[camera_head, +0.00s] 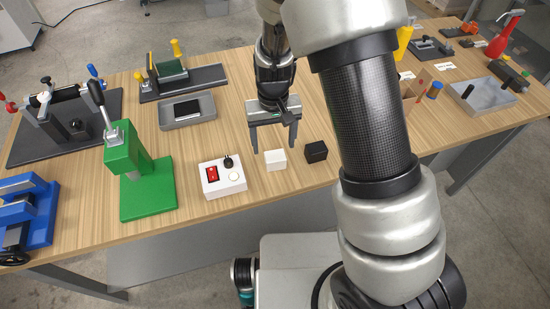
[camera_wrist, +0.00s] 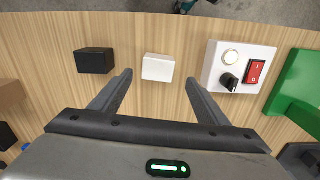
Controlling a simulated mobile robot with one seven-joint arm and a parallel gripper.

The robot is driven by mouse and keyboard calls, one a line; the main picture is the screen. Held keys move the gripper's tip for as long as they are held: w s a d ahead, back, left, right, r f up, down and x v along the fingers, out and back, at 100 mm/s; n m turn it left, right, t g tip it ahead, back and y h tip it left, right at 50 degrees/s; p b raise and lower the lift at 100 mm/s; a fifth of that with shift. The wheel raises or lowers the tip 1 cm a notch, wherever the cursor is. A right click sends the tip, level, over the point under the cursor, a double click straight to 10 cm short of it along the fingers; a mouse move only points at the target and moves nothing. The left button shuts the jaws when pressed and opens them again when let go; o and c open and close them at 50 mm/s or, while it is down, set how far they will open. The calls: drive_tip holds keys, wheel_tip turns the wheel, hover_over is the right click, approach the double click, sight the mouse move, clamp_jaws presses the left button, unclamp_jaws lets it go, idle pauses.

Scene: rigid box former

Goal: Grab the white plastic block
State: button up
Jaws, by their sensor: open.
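The white plastic block (camera_head: 276,160) is a small block on the wooden table near its front edge. It lies between a white switch box and a black block. It also shows in the wrist view (camera_wrist: 158,67), ahead of the space between the fingers. My gripper (camera_head: 273,149) is open and empty, with its fingers pointing down above the table just behind the block. In the wrist view my gripper (camera_wrist: 158,75) has its two fingers spread wider than the block. The fingers do not appear to touch it.
The black block (camera_head: 316,152) is close on the right of the white block. The white switch box (camera_head: 222,178) with a red rocker and black knob is close on the left. A green press (camera_head: 148,190) stands farther left. A grey tray (camera_head: 187,112) lies behind.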

sight(275, 156)
drive_tip(key=f, duration=0.7)
drive_tip(key=shift+d+f, duration=0.2)
drive_tip(key=shift+f, duration=0.15)
drive_tip(key=c, duration=1.2)
